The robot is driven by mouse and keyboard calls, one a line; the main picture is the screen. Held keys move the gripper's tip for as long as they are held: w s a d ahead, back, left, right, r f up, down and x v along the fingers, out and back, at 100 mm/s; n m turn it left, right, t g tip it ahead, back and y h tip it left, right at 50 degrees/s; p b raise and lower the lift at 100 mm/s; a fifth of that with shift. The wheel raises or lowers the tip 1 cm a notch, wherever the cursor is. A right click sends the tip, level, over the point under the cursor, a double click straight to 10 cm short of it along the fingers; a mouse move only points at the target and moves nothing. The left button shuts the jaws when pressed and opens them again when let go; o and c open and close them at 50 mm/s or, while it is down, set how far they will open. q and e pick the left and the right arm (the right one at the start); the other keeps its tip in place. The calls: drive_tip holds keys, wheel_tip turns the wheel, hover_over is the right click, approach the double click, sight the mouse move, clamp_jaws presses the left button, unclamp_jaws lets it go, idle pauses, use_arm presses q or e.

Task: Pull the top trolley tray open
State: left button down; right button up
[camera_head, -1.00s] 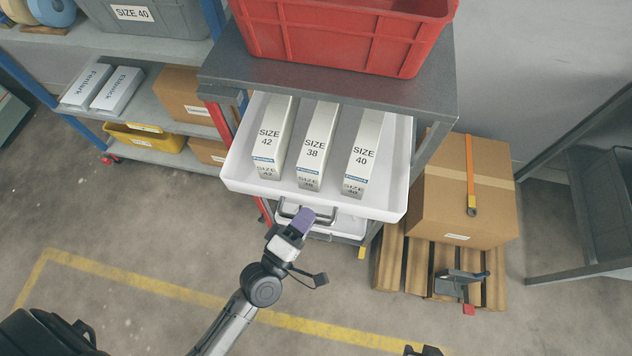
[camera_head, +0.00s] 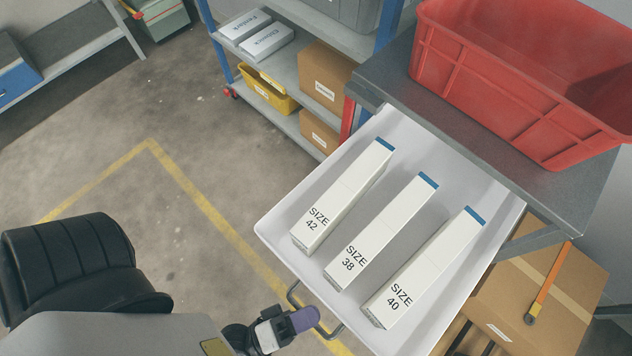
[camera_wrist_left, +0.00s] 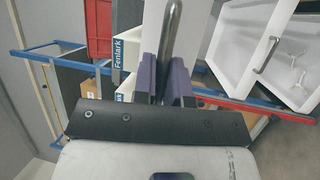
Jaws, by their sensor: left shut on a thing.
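The top trolley tray (camera_head: 272,232) is white and juts far out from under the trolley's grey top (camera_head: 460,120) in the head view. Three long white boxes lie in it: size 42 (camera_head: 345,195), size 38 (camera_head: 385,230) and size 40 (camera_head: 425,268). A grey bar handle (camera_head: 293,294) sits on the tray's front edge. My left gripper (camera_head: 306,319) is shut on this handle. In the left wrist view, the bar (camera_wrist_left: 171,35) runs between its purple fingers (camera_wrist_left: 165,80). My right gripper is not in view.
A red crate (camera_head: 500,85) stands on the trolley top. A shelf with cartons (camera_head: 325,75) and a yellow bin (camera_head: 265,90) is behind. Another white tray with a handle (camera_wrist_left: 266,54) shows in the wrist view. Floor at left is clear.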

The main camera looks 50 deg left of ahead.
use_arm(q)
drive_tip(key=shift+s, duration=0.4)
drive_tip(key=c, duration=1.2)
unclamp_jaws()
drive_tip(key=shift+s, duration=0.1)
drive_tip(key=v, duration=1.3)
drive_tip(key=shift+s+a, duration=0.1)
drive_tip(key=shift+s, duration=0.2)
drive_tip(key=shift+p, duration=0.35)
